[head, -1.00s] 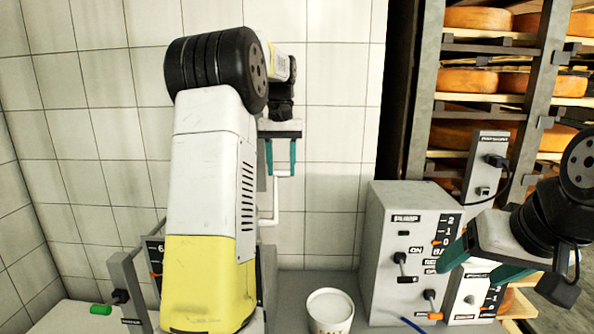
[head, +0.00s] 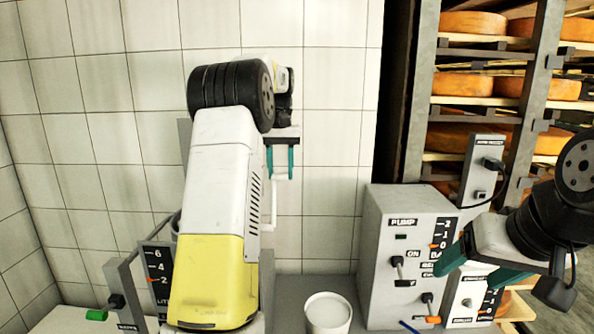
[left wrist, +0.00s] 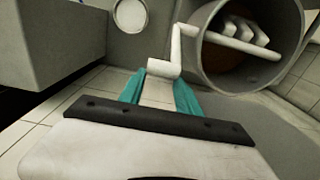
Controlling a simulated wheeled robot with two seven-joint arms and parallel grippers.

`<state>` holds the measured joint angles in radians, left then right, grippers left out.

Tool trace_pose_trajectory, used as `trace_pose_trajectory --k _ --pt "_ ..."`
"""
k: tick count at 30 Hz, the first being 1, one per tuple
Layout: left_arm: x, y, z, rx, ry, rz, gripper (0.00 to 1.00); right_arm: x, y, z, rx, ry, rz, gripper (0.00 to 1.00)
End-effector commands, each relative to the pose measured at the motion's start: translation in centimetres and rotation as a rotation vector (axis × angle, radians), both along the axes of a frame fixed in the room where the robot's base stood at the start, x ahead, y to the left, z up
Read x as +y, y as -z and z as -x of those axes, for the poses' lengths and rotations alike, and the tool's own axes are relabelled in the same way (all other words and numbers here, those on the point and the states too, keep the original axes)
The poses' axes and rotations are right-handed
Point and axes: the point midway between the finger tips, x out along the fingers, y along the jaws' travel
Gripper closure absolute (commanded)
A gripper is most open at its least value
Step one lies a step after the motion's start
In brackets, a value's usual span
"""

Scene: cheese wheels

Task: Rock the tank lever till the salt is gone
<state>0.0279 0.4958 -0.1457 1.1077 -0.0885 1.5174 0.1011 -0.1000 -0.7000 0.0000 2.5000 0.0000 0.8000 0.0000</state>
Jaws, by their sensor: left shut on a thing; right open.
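My left gripper (head: 281,162) is in front of the tiled wall, behind my left arm. In the left wrist view its teal fingers (left wrist: 160,92) are shut on the white grip of the tank lever (left wrist: 165,68). The lever's white rod runs up and right across the open mouth of a round grey tank (left wrist: 212,75). Pale block-like shapes (left wrist: 245,33) and a brown patch show inside; I cannot tell whether they are salt. In the head view my arm hides most of the tank. My right gripper (head: 478,268) is open beside the pump box.
The grey pump box (head: 378,245) has small levers and a 0–2 scale. A white tub (head: 328,312) stands left of it. A litre gauge (head: 158,262) and a green button (head: 96,315) are at the left. Shelves of cheese wheels (head: 472,24) fill the right.

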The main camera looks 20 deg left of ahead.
Motion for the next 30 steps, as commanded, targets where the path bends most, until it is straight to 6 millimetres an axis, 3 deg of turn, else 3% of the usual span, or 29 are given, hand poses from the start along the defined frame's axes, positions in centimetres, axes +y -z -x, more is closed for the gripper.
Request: trace_pose_trajectory --k 2,3,6,17,30 --pt "-0.3 0.4 -0.3 -0.002 0.003 0.005 1.00 0.0 0.0 0.0 0.000 0.000 0.000 0.29" --pt "-0.3 0.4 -0.3 -0.002 0.003 0.005 0.55 0.0 0.0 0.0 0.000 0.000 0.000 0.29" --pt "-0.3 0.4 -0.2 -0.001 0.003 0.004 0.38 0.0 0.0 0.0 0.000 0.000 0.000 0.29" --pt "0.0 -0.2 -0.1 -0.001 0.000 0.000 0.38 0.0 0.0 0.0 0.000 0.000 0.000 0.29" --pt "-0.1 -6.5 -0.3 -0.002 0.002 0.000 0.38 0.0 0.0 0.0 0.000 0.000 0.000 0.29"
